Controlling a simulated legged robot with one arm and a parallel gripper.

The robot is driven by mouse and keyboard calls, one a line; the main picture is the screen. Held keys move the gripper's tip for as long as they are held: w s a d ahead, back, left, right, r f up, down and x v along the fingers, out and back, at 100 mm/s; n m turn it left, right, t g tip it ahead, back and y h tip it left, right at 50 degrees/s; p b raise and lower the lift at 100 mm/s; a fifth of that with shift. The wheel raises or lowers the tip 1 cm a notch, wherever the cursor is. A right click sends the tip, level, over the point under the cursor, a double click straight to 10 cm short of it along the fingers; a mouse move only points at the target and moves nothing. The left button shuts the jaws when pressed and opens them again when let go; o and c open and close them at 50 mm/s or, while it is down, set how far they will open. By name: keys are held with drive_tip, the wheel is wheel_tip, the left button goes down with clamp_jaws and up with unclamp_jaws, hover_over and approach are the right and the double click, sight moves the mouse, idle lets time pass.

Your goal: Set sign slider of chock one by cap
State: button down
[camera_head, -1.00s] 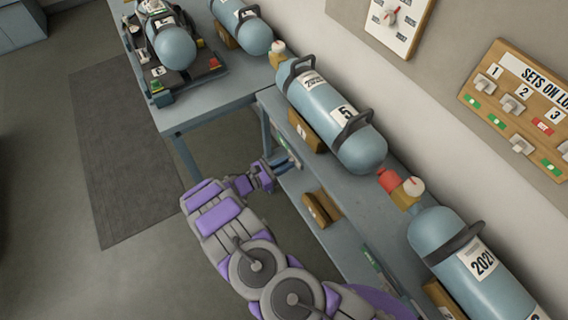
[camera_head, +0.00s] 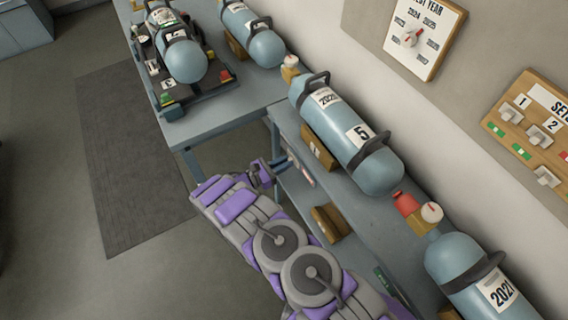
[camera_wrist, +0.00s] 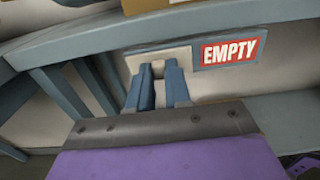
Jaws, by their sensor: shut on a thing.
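My gripper (camera_wrist: 158,78) is at the sign slider on the front edge of the bench. Its two blue-grey fingers are shut on the small pale cap (camera_wrist: 158,68) of the slider. A pale slider plate (camera_wrist: 135,60) shows behind the fingers. To its right is a red sign (camera_wrist: 229,50) reading EMPTY. In the head view my gripper (camera_head: 279,166) reaches the bench edge below the wooden chock (camera_head: 318,147) under the cylinder (camera_head: 352,135) marked 5. The slider's red and white sign (camera_head: 304,176) shows just right of the gripper.
Another cylinder (camera_head: 480,275) lies at the lower right of the bench, by a red fitting (camera_head: 405,203). A wooden block (camera_head: 330,223) sits on the lower shelf. A table (camera_head: 225,105) with more cylinders stands at upper left. Boards hang on the wall. Floor at left is clear.

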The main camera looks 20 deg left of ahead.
drive_tip(key=shift+w+r, duration=0.1)
drive_tip(key=c, duration=1)
unclamp_jaws()
drive_tip(key=shift+w+a, duration=0.1)
drive_tip(key=shift+a, duration=0.2)
drive_tip(key=shift+c, duration=0.2)
drive_tip(key=shift+d, duration=0.1)
drive_tip(key=p+v, duration=0.1)
drive_tip(key=v, duration=1.6)
drive_tip(key=shift+a+p, duration=0.3)
drive_tip(key=shift+p, duration=0.05)
